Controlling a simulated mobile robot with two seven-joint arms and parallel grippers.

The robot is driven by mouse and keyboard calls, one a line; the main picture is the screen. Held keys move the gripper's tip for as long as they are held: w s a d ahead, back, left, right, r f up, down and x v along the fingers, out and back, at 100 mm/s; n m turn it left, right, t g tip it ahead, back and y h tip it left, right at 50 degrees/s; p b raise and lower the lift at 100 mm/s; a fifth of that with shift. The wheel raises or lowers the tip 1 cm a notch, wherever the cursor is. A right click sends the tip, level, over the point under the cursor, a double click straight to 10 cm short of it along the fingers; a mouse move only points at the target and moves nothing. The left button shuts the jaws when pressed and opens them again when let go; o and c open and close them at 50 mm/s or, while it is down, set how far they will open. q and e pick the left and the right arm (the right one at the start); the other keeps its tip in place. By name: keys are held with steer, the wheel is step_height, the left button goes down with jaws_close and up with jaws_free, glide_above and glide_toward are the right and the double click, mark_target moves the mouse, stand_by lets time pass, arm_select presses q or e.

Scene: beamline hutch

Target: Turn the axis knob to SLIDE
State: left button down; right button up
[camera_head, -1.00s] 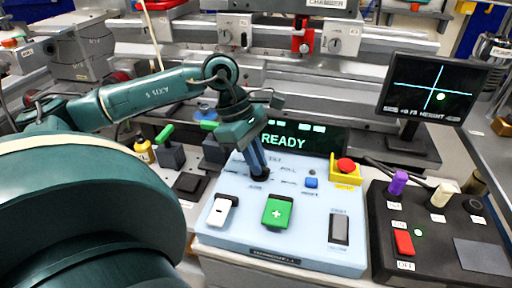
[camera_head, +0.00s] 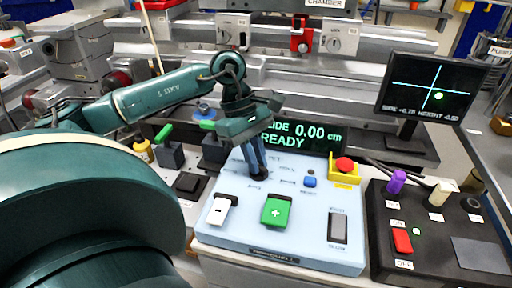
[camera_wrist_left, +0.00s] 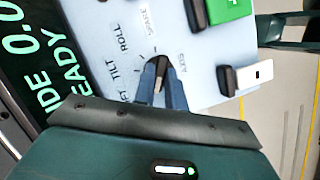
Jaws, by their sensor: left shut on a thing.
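The axis knob (camera_wrist_left: 160,72) is a small dark knob on the pale blue control panel (camera_head: 225,240). In the left wrist view it sits between my left gripper's fingers (camera_wrist_left: 160,88), near printed labels reading ROLL, TILT, SPARE and AXIS. The fingers hide much of it, and its pointer is hard to read. My left gripper (camera_head: 256,168) comes down onto the panel from above and is shut on the knob. The display (camera_head: 310,135) behind shows "IDE 0.00 cm" over READY in green; its left end is covered by my gripper. My right gripper is not in view.
The panel also bears a green cross button (camera_head: 276,211), a white switch (camera_head: 221,210), a blue button (camera_head: 310,182), a rocker (camera_head: 338,228) and a red emergency button (camera_head: 345,164). A black control box (camera_head: 440,250) stands right, under a monitor (camera_head: 432,88).

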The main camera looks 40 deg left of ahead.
arm_select(q)
steer(key=c, duration=1.4)
jaws_free()
steer(key=shift+c, duration=0.2)
steer(key=p+v, duration=0.2)
steer(key=v, duration=1.1)
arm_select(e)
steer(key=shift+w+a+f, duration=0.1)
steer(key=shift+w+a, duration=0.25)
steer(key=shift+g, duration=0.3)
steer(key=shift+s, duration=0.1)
